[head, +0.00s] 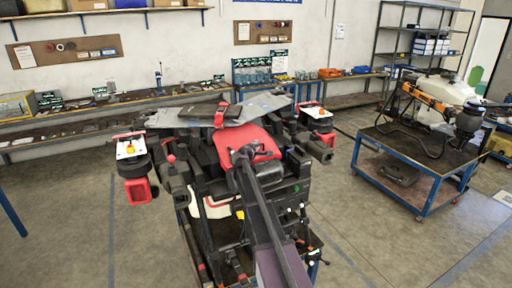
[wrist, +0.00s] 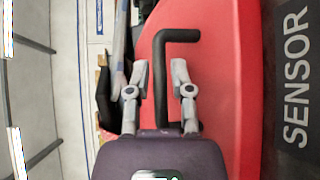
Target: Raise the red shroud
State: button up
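The red shroud (head: 262,146) is on top of the large dark drone in the head view and looks tilted. Its smooth red face (wrist: 222,90) fills the middle right of the wrist view. A black bent handle (wrist: 178,36) stands out from this face. My gripper (head: 243,156) is at the shroud's near side. The handle's lower end is partly hidden by my gripper.
A black panel marked SENSOR (wrist: 292,90) borders the shroud. Red and white rotor units (head: 131,148) stick out at the drone's sides. A blue cart (head: 405,190) with another machine stands right. Workbenches line the back wall; floor is clear between cart and drone.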

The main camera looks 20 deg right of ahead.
grip_shut()
jog(key=r+p, duration=0.5)
jog(key=shift+w+r+p, duration=0.25)
jog(key=shift+r+p, duration=0.1)
jog(key=shift+a, duration=0.1)
jog(key=shift+o, duration=1.1)
grip_release()
jog(key=shift+f, duration=0.3)
